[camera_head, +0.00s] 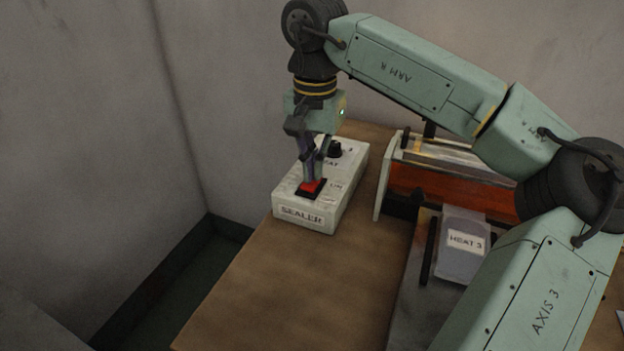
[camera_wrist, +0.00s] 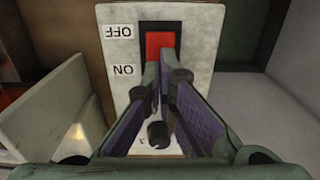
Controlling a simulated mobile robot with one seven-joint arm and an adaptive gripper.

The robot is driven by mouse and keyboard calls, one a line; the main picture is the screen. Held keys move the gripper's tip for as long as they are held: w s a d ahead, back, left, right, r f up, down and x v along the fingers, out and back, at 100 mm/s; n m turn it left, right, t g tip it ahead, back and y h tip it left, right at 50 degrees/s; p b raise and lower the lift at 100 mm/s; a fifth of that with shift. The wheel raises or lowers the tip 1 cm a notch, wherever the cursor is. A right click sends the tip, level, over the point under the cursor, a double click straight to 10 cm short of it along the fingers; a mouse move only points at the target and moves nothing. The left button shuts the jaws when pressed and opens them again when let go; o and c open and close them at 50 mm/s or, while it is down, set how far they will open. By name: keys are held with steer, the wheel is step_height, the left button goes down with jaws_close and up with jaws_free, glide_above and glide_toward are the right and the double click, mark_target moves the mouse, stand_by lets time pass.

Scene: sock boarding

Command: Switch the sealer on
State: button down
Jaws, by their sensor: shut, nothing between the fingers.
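The sealer box (camera_head: 305,222) is a white control box labelled SEALER at the back left of the table. On its top is a red rocker switch (camera_head: 311,188) in a black frame, also seen in the wrist view (camera_wrist: 160,47) beside the printed words OFF and ON. A black knob (camera_head: 334,149) sits farther back on the box. My gripper (camera_head: 312,180) points down, shut and empty, with its fingertips at the red switch. In the wrist view its tips (camera_wrist: 164,85) cover the switch's ON end. I cannot tell whether they touch it or which way the rocker is tipped.
A machine with an orange-red panel (camera_head: 450,185) stands right of the sealer box. A grey block labelled HEAT 3 (camera_head: 462,262) is in front of it. The brown table (camera_head: 275,285) is bare at the front left. Grey walls (camera_head: 80,130) rise behind and at left.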

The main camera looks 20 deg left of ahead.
steer(key=shift+r+p, duration=3.05)
steer(key=shift+r, duration=0.4)
